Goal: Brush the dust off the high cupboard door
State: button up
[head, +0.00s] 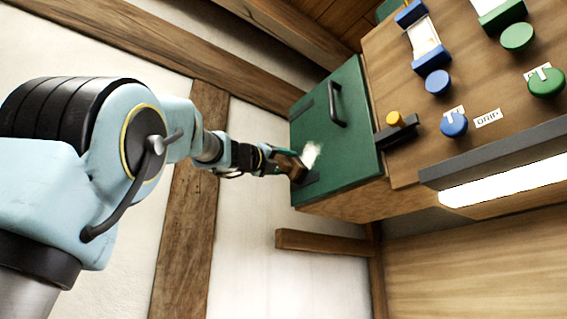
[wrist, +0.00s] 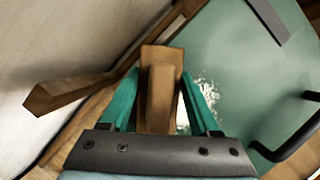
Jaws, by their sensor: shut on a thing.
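The green cupboard door (head: 335,150) has a black handle (head: 337,104) and dark hinge straps, and looks closed. A pale patch of dust (head: 311,155) lies on it near its left edge. My gripper (head: 277,158) is at that edge, shut on a brown wooden brush (head: 293,167). In the wrist view the brush (wrist: 160,95) sits between the teal fingers, and the dust (wrist: 206,98) shows beside and behind the right finger. The bristles are hidden, and I cannot tell whether the brush touches the door.
A wooden panel (head: 470,75) right of the door carries blue and green knobs and an orange button (head: 394,118). A lit lamp strip (head: 500,180) juts out below it. A wooden beam (head: 195,190) crosses the pale wall. The door handle (wrist: 290,130) sticks out.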

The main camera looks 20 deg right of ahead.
aim_at(318, 149)
jog(key=shift+s+d+b, duration=0.2)
jog(key=shift+s+b, duration=0.25)
jog(key=shift+s, duration=1.2)
jog(key=shift+s+d, duration=0.3)
jog(key=shift+s, duration=0.9)
jog(key=shift+s+d, duration=0.3)
jog(key=shift+s, duration=0.9)
jog(key=shift+s+d, duration=0.3)
jog(key=shift+s, duration=0.9)
jog(key=shift+a+r+p, duration=0.1)
jog(key=shift+r+p, duration=0.4)
jog(key=shift+r, duration=0.3)
jog(key=shift+w+a, duration=0.3)
jog(key=shift+w, duration=1.45)
jog(key=shift+w+a, duration=0.35)
jog(key=shift+w, duration=1.4)
jog(key=shift+w+a, duration=0.3)
jog(key=shift+w, duration=1.45)
jog(key=shift+r, duration=0.65)
jog(key=shift+s+d+r, duration=0.1)
jog(key=shift+s+d, duration=0.1)
jog(key=shift+s, duration=0.7)
jog(key=shift+s+d, duration=0.15)
jog(key=shift+s, duration=0.75)
jog(key=shift+s+d, duration=0.2)
jog(key=shift+s, duration=0.95)
jog(key=shift+s+d, duration=0.2)
jog(key=shift+s, duration=0.95)
jog(key=shift+s+d, duration=0.2)
jog(key=shift+s, duration=0.95)
